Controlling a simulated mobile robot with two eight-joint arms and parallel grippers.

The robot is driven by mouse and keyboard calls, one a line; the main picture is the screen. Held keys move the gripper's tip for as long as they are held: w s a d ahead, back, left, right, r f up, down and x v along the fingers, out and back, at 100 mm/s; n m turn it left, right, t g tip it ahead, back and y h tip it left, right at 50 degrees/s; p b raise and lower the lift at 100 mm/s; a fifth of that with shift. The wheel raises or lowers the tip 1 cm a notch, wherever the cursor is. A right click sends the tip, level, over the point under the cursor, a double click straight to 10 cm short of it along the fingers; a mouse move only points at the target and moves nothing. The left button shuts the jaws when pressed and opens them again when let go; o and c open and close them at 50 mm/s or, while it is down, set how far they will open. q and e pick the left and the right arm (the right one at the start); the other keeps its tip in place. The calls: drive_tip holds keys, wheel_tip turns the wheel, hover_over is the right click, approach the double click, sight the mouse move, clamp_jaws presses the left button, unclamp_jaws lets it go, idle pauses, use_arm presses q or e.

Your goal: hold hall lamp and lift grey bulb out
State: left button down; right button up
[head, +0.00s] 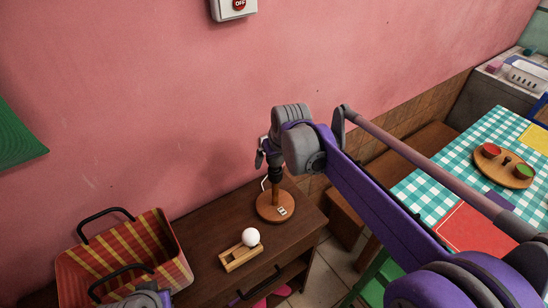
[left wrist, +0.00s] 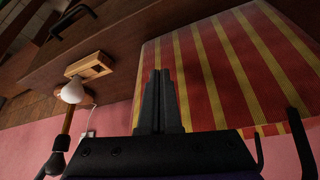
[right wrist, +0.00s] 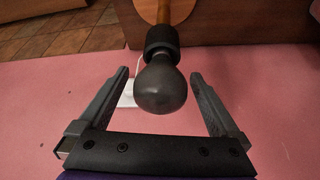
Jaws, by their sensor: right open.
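The hall lamp (head: 268,209) stands upright on the dark wooden cabinet, with a round wooden base, a post and a black socket (right wrist: 161,40). The grey bulb (right wrist: 160,88) sits in the socket in the right wrist view; my right arm covers it in the head view. My right gripper (right wrist: 160,74) is open, with one finger on each side of the bulb and visible gaps. My left gripper (left wrist: 161,74) has its fingers together, with nothing seen between them, near the striped basket. It is not holding the lamp.
A white bulb (head: 251,236) rests on a wooden holder (head: 230,264) in front of the lamp. A red-and-yellow striped basket (head: 174,246) with black handles stands at left. The pink wall (head: 150,100) is close behind. A checkered table (head: 425,192) is at right.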

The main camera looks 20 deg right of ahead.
use_arm(q)
drive_tip(key=c, duration=1.6)
unclamp_jaws()
use_arm(e)
drive_tip(key=c, duration=1.1)
use_arm(q)
drive_tip(key=c, duration=1.3)
unclamp_jaws()
drive_tip(key=shift+d, duration=0.15)
use_arm(e)
drive_tip(key=shift+o, duration=0.2)
use_arm(q)
drive_tip(key=o, duration=1.1)
drive_tip(key=w+d+f+m+h, duration=0.1)
drive_tip(key=d+m+h, duration=0.4)
drive_tip(key=d, duration=0.7)
drive_tip(key=shift+d, duration=0.35)
drive_tip(key=m+t+y, duration=0.7)
drive_tip(key=m+t, duration=0.5)
drive_tip(key=m, duration=1.8)
approach(272, 169)
wheel_tip(272, 169, down, 4)
drive_tip(key=w, duration=1.3)
drive_tip(key=shift+w+a, duration=0.1)
drive_tip(key=shift+w, duration=0.05)
